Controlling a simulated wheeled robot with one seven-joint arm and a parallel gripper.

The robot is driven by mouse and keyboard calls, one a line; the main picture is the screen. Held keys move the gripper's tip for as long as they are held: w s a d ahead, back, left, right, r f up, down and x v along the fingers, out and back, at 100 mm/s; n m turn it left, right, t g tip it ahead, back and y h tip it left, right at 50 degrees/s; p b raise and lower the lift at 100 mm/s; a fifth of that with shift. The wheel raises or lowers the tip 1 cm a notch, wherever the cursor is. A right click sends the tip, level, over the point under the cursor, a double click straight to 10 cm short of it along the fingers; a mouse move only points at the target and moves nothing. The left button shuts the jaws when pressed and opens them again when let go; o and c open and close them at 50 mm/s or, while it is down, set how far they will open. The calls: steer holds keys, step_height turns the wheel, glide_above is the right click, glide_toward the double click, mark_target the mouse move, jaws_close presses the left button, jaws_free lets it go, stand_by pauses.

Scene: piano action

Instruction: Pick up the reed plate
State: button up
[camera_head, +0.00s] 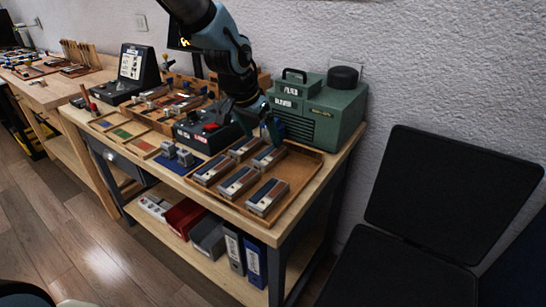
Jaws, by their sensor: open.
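My gripper (262,127) is at the end of the arm that comes down from the top. Its dark fingers are open, above the back of a wooden tray (313,158) and in front of a green machine. The tray holds several wooden blocks with silvery and dark tops, such as a front block (267,197) and a back block (268,157). I cannot tell which piece is the reed plate, as the parts are small here. The fingers look empty and appear above the back blocks; the exact gap cannot be told.
The green machine (325,118) stands close behind the tray. A black device with a red part (203,132) is left of the tray. Two small grey blocks (178,153) sit on a blue mat. Binders (235,250) stand on the lower shelf.

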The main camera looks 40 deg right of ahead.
mark_target(269, 153)
steer(key=shift+p+x, duration=1)
steer(key=shift+x, duration=2.8)
steer(key=shift+w+d+r, duration=0.1)
steer(key=shift+d+r, duration=0.05)
steer(key=shift+c, duration=0.4)
jaws_close()
